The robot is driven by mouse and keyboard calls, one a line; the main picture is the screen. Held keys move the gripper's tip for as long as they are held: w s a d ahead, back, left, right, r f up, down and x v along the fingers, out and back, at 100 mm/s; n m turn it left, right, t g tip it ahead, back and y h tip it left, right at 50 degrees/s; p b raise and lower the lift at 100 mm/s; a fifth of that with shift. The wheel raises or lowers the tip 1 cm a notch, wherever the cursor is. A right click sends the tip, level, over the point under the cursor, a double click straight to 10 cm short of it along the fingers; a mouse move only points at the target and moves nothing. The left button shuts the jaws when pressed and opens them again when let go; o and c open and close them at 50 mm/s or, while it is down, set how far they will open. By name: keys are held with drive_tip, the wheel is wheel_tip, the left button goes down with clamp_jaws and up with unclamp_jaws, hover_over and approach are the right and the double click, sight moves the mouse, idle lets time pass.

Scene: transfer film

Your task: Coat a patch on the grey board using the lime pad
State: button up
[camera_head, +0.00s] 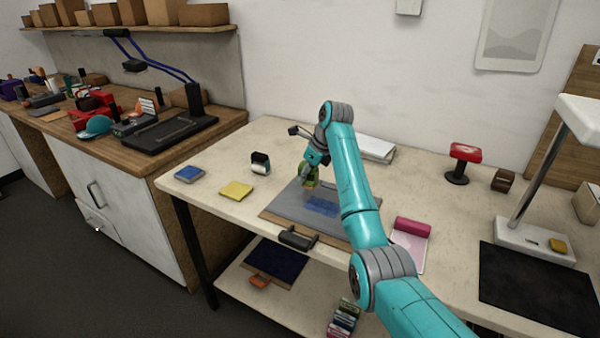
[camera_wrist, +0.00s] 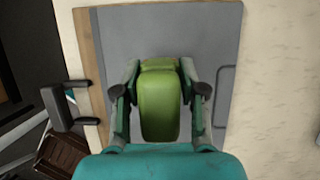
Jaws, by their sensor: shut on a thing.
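The grey board (camera_head: 283,209) lies on the pale table, with a brown edge and a dark clamp-like piece (camera_head: 298,238) at its front. A blue patch (camera_head: 322,206) shows on the board, just right of my gripper. My gripper (camera_head: 311,174) is shut on the lime pad (camera_head: 312,184) over the board. In the wrist view the lime pad (camera_wrist: 160,102) sits between both fingers of my gripper (camera_wrist: 160,92), with the grey board (camera_wrist: 122,35) behind it. The pad's underside is hidden, and I cannot tell whether it touches the board.
A blue pad (camera_head: 190,174), a yellow pad (camera_head: 236,190) and a small dark-and-white item (camera_head: 261,162) stand left of the board. A pink roller-like item (camera_head: 412,226) lies to its right. A red-topped stand (camera_head: 465,153), a lamp (camera_head: 535,242) and a black mat (camera_head: 535,288) are farther right.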

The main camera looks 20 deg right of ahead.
drive_tip(key=shift+r, duration=1)
